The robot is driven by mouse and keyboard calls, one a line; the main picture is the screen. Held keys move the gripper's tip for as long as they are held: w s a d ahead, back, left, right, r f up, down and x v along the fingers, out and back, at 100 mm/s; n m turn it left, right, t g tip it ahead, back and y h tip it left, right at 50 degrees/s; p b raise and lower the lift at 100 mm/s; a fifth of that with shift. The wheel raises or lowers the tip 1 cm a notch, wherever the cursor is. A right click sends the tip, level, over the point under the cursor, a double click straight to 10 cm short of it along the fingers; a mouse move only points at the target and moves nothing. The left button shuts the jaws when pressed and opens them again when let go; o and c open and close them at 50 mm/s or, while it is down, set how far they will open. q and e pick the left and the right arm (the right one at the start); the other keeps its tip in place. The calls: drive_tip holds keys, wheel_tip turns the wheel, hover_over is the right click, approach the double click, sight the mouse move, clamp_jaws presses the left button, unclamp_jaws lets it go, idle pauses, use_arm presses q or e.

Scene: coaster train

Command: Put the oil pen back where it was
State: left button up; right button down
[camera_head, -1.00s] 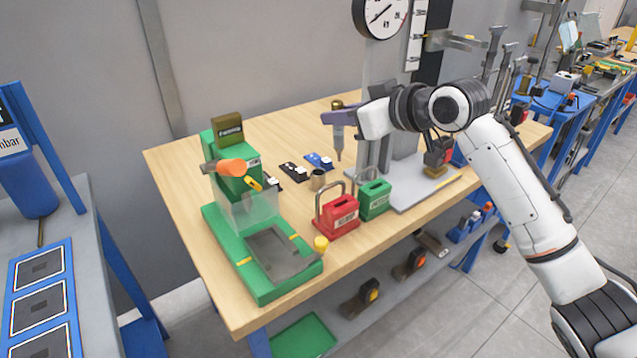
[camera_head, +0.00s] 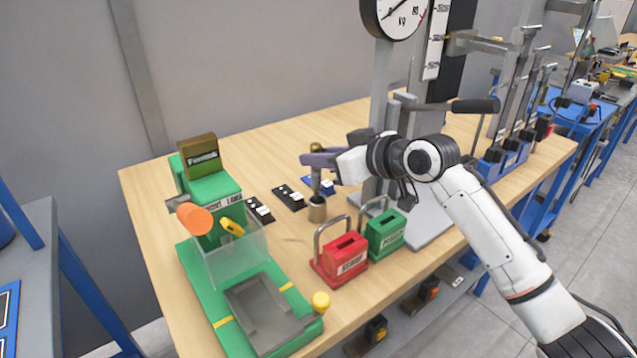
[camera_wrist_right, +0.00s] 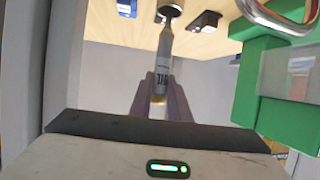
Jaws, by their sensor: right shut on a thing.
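My right gripper (camera_head: 317,160) is shut on the oil pen (camera_head: 316,180), a slim upright pen with a brass-coloured top. The pen's lower end is at the mouth of a small metal cup (camera_head: 317,209) on the wooden bench. In the right wrist view the pen (camera_wrist_right: 162,55) is between the fingers (camera_wrist_right: 160,95), and its far end meets the cup (camera_wrist_right: 171,8). I cannot tell how deep the tip is in the cup. My left gripper is not in view.
A green machine (camera_head: 205,275) with a clear guard is at the left. Small switch blocks (camera_head: 288,197) lie behind. A dial scale (camera_head: 392,14) stands at the back.

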sight(320, 177)
wheel_tip(320, 177, down, 4)
drive_tip(key=shift+r, duration=0.15)
drive_tip(key=shift+f, duration=0.6)
drive_tip(key=c, duration=1.7)
unclamp_jaws()
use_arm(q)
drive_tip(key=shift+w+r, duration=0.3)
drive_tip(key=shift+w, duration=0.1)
use_arm(e)
drive_tip(key=shift+o, duration=0.2)
drive_tip(key=shift+r, duration=0.1)
